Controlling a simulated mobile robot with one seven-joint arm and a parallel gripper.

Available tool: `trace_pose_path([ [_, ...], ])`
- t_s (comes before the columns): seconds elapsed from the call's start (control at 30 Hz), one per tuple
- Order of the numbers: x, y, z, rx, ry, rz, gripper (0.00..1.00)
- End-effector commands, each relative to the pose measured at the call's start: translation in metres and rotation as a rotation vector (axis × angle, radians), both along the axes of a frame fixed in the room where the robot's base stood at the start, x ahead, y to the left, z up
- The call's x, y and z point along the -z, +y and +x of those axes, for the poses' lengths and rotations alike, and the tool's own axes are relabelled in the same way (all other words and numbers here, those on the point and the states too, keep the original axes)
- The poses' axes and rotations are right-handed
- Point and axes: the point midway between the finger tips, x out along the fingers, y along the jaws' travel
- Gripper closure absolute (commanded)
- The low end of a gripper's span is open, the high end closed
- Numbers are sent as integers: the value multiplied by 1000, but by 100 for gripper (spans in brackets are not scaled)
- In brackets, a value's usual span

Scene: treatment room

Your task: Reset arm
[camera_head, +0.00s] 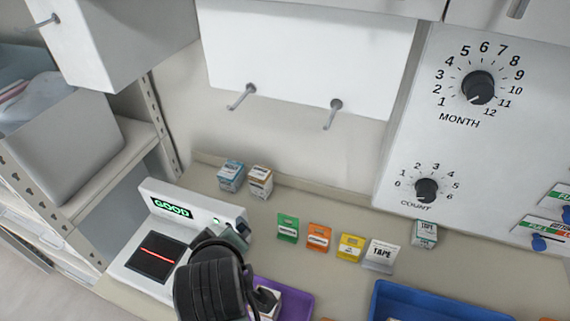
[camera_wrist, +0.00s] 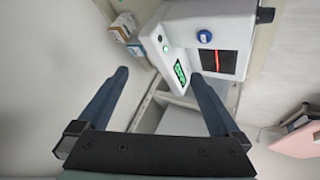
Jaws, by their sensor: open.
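My gripper (camera_wrist: 160,100) is open in the wrist view, with its two dark fingers apart and nothing between them. In the head view my black arm end is at the bottom centre, in front of the right side of the white scanner device (camera_head: 150,190). The device has a green "GOOD" display and a dark plate with a red line. In the wrist view the device (camera_wrist: 185,30) is beyond the fingertips, with the green display and red line visible. The fingers show no contact with anything.
Small boxes (camera_head: 231,175) stand against the back wall. Coloured cards (camera_head: 288,228) and a TAPE box (camera_head: 424,234) line the counter. A purple tray (camera_head: 295,304) and blue bin (camera_head: 385,300) are in front. A dial panel (camera_head: 420,140) is right, shelving (camera_head: 110,170) left.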

Motion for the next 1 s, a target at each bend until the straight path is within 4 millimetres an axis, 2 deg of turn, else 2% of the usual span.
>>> trace_pose_path([
  [0.03, -32, -5, 20, 49, -113, 57, 0],
  [0.07, -52, -9, 30, 79, -179, 93, 0],
  [0.1, -81, -13, 41, 114, -269, 143, 0],
  [0.17, -124, -22, 54, 162, -402, 218, 0],
  [0.2, -154, -29, 59, 190, -491, 269, 0],
  [0.27, -199, -40, 62, 224, -623, 346, 0],
  [0.3, -229, -47, 61, 242, -712, 396, 0],
  [0.37, -273, -60, 54, 262, -844, 472, 0],
  [0.4, -302, -68, 46, 271, -934, 523, 0],
  [0.5, -366, -85, 19, 270, -1138, 639, 0],
  [0.6, -412, -98, -13, 248, -1303, 733, 0],
  [0.7, -442, -106, -39, 223, -1416, 797, 0],
  [0.8, -457, -110, -54, 205, -1476, 832, 0],
  [1.0, -461, -111, -59, 199, -1493, 841, 0],
])
